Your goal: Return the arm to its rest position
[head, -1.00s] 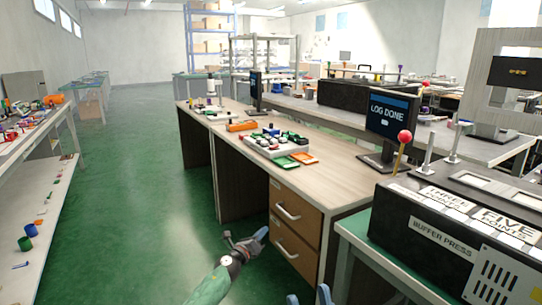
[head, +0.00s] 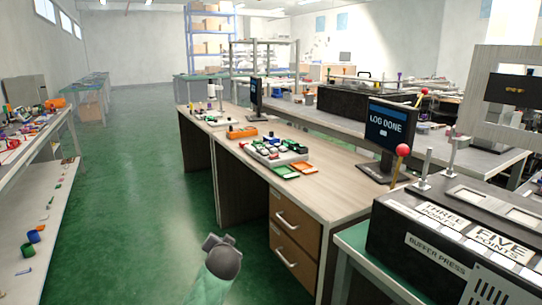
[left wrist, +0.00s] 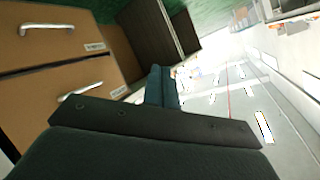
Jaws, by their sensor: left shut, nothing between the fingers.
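My left arm comes in at the bottom of the head view, over the green floor left of the desk drawers, with its grey wrist (head: 222,258) raised. The fingers are hard to make out there. In the left wrist view my left gripper (left wrist: 161,84) is shut and empty, its fingers together. The black buffer press (head: 440,245) stands at the right, and its lever with a red knob (head: 403,150) leans slightly right. My left gripper is well away from it. My right gripper is not in view.
The wooden desk (head: 240,150) carries a parts tray (head: 275,152) and a monitor (head: 390,125) reading LOG DONE. Its drawers (head: 296,235) are close to my left wrist and also show in the left wrist view (left wrist: 60,60).

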